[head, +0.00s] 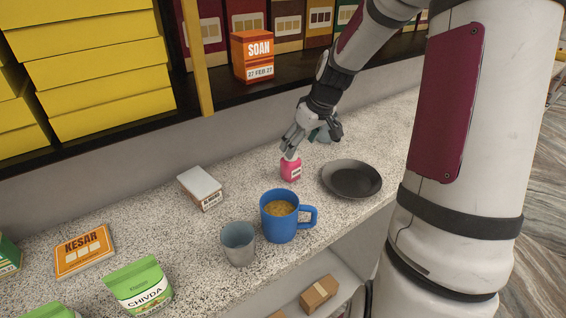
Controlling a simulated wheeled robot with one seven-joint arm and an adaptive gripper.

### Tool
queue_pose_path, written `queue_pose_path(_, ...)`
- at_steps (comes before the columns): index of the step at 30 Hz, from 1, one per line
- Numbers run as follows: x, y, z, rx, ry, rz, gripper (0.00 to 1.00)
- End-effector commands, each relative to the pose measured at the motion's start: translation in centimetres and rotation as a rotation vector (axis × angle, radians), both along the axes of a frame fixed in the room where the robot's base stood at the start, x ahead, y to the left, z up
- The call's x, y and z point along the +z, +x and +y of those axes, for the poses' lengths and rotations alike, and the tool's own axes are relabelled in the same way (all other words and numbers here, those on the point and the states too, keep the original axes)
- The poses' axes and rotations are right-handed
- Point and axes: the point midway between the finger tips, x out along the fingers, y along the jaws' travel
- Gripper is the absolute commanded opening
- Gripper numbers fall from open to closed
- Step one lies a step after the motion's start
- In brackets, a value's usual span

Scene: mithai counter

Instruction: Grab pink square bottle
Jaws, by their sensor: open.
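The pink square bottle (291,171) stands upright on the speckled counter, left of the dark plate. It is small and has a pale label on its front. My gripper (310,142) is open, just above the bottle and a little to its right. Its left finger overlaps the top of the bottle in the picture, so the cap is partly hidden. I cannot tell whether the finger touches it. Nothing shows between the fingers.
A dark round plate (351,179) lies right of the bottle. A blue mug (279,225) and a grey cup (239,243) stand in front. A white box (200,188) lies to the left. The shelf with the orange SOAN box (252,58) rises behind.

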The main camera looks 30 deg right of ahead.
Motion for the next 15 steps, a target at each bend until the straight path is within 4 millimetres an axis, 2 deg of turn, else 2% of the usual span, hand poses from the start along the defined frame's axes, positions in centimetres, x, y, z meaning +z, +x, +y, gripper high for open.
queue_pose_path(3,-2.5,0.9,0.3,0.002,0.004,0.005,0.68)
queue_pose_path(7,-4.6,1.8,0.4,0.003,0.004,0.004,0.68)
queue_pose_path(11,-6.1,2.4,0.4,0.001,0.002,0.003,0.68)
queue_pose_path(15,-6.7,2.7,0.4,0.0,0.001,0.002,0.68)
